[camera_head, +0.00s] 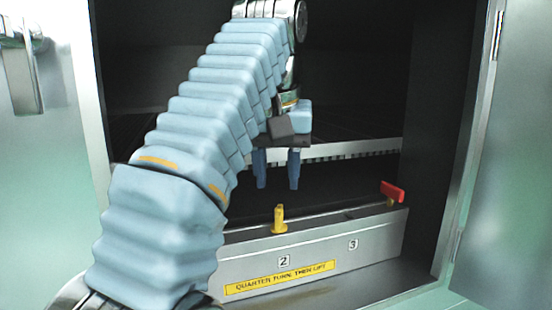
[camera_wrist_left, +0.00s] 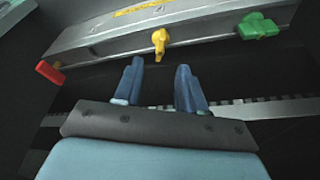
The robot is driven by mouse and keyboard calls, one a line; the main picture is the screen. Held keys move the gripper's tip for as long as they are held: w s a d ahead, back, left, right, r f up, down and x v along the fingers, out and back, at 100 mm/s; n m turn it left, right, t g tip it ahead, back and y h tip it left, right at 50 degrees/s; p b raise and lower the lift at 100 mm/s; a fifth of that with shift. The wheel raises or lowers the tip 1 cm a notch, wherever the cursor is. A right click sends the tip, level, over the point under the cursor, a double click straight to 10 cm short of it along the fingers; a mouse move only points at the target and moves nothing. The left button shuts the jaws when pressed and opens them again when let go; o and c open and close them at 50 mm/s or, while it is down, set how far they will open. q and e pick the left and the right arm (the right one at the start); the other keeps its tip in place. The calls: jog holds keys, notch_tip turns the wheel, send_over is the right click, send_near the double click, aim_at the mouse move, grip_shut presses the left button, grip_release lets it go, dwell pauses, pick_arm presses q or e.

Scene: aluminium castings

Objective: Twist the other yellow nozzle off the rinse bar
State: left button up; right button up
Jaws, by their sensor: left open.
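The rinse bar (camera_head: 375,241) is a grey metal bar across the cabinet opening, with labels 2 and 3 and a yellow "quarter turn, then lift" strip. A yellow nozzle (camera_head: 279,222) stands upright on it near label 2. In the left wrist view the yellow nozzle (camera_wrist_left: 159,42) is just beyond the fingertips. My left gripper (camera_head: 276,186) is open and empty, its blue fingers pointing down above and behind the nozzle, apart from it. In the left wrist view the gripper (camera_wrist_left: 158,68) has a clear gap between its fingers. My right gripper is not in view.
A red nozzle (camera_head: 393,192) sits on the bar's right end. A green nozzle (camera_wrist_left: 257,26) shows in the left wrist view; my arm hides that end in the head view. Cabinet side walls (camera_head: 433,150) and an open door (camera_head: 510,160) bound the opening.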

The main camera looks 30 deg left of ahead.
aim_at(279, 210)
pick_arm(q)
jog(key=b+x, duration=0.2)
jog(key=x, duration=0.5)
jog(key=shift+w+f, duration=0.15)
jog(key=shift+f, duration=0.05)
jog(key=shift+c, duration=0.3)
grip_shut()
jog(key=n, duration=0.2)
jog(key=shift+n+g+y, duration=0.3)
jog(key=shift+n+y, duration=0.1)
jog(key=shift+n, duration=1.2)
jog(key=shift+r+p, duration=0.4)
jog(key=shift+r+p, duration=0.55)
jog(key=shift+r, duration=0.2)
